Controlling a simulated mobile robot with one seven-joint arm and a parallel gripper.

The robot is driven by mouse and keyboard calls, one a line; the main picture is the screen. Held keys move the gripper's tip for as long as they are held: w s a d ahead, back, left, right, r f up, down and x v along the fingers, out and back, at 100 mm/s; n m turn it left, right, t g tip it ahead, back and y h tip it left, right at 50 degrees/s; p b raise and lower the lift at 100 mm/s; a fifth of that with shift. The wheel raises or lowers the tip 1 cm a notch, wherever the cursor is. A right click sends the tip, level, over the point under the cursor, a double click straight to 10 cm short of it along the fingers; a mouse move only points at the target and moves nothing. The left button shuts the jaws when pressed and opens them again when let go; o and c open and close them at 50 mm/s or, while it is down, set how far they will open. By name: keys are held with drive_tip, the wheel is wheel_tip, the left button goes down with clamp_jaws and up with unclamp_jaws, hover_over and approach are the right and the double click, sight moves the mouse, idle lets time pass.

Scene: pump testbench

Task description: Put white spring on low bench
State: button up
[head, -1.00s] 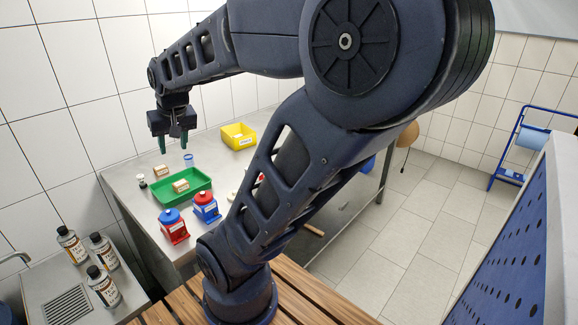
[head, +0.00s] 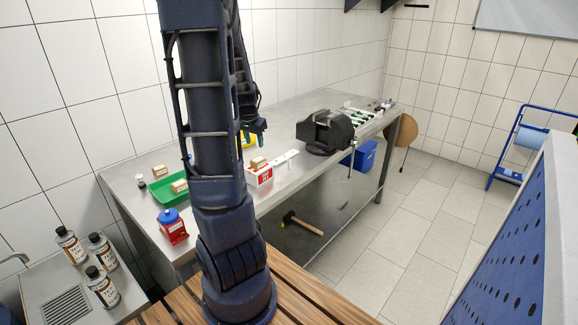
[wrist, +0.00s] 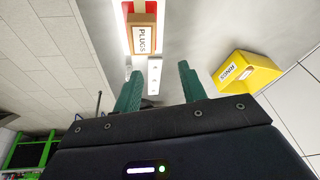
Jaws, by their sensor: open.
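I cannot make out a white spring for certain in either view. My gripper (head: 254,139) hangs over the steel bench (head: 290,190), beside the red box. It is open and empty. Its green fingers stand apart in the wrist view (wrist: 161,88). Beyond them lie a white strip with dark holes (wrist: 154,76) and a small pale shape by the left finger that is too unclear to name. The white strip also shows in the head view (head: 286,158). A lower counter (head: 48,289) with several bottles is at the left; a slatted wooden surface (head: 297,290) is at the front.
A small PLUGS box (wrist: 142,39) sits on the red box (head: 262,178). A yellow RINGS bin (wrist: 247,74) is nearby. A black vise (head: 326,130) stands to the right. A green tray (head: 163,190) and a red-and-blue container (head: 172,228) are left. A hammer (head: 303,224) lies below.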

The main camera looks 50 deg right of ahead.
sight(289, 160)
drive_tip(key=shift+s+d+f+m+g+h, duration=0.25)
drive_tip(key=shift+s+d+f+m, duration=0.4)
drive_tip(key=shift+d+f, duration=1.1)
drive_tip(key=shift+s+d+f+m+g+h, duration=0.15)
drive_tip(key=shift+s+d+f+m+g, duration=0.2)
drive_tip(key=shift+s+d+f, duration=1.35)
drive_tip(key=shift+s+d+f+m+g+h, duration=0.15)
drive_tip(key=shift+d+f+m, duration=0.6)
drive_tip(key=shift+d, duration=1.85)
drive_tip(key=shift+s+n+x, duration=0.15)
drive_tip(key=shift+x, duration=0.75)
drive_tip(key=shift+s+n+x, duration=0.1)
drive_tip(key=shift+s+x, duration=0.05)
drive_tip(key=shift+x, duration=1.85)
drive_tip(key=shift+w, duration=0.1)
clamp_jaws()
